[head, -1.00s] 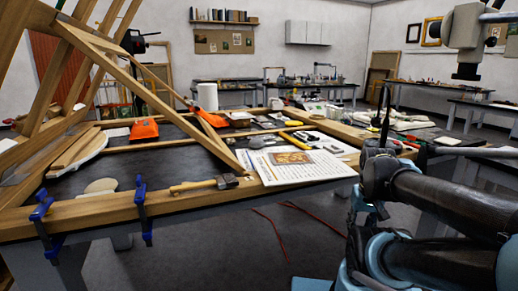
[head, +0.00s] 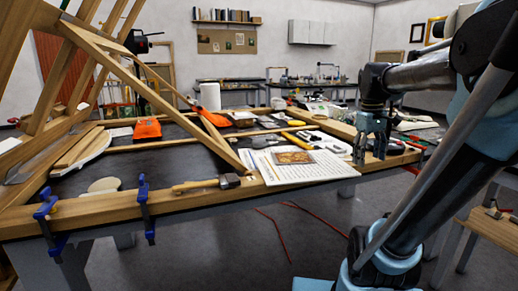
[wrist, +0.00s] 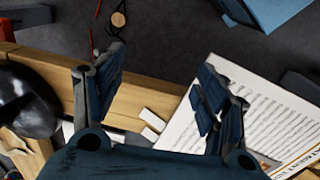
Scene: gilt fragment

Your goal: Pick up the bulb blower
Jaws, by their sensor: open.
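My gripper (head: 370,143) is open and empty, pointing down above the right end of the wooden-framed workbench. In the wrist view its two fingers (wrist: 152,78) are spread wide over the frame's edge and printed sheets. A glossy black rounded object (wrist: 28,100) lies at the left edge of the wrist view, left of the fingers and partly cut off. It may be the bulb blower, but I cannot tell for sure. I cannot pick out the bulb blower in the head view, where my gripper and arm hide part of the bench's right end.
Printed sheets (head: 300,165) lie on the bench's front, beside a wooden-handled hammer (head: 207,184). Small white blocks (wrist: 152,117) lie between the fingers in the wrist view. Blue clamps (head: 144,208) grip the front rail. Slanted timbers rise at left. A wooden stool (head: 490,225) stands at right.

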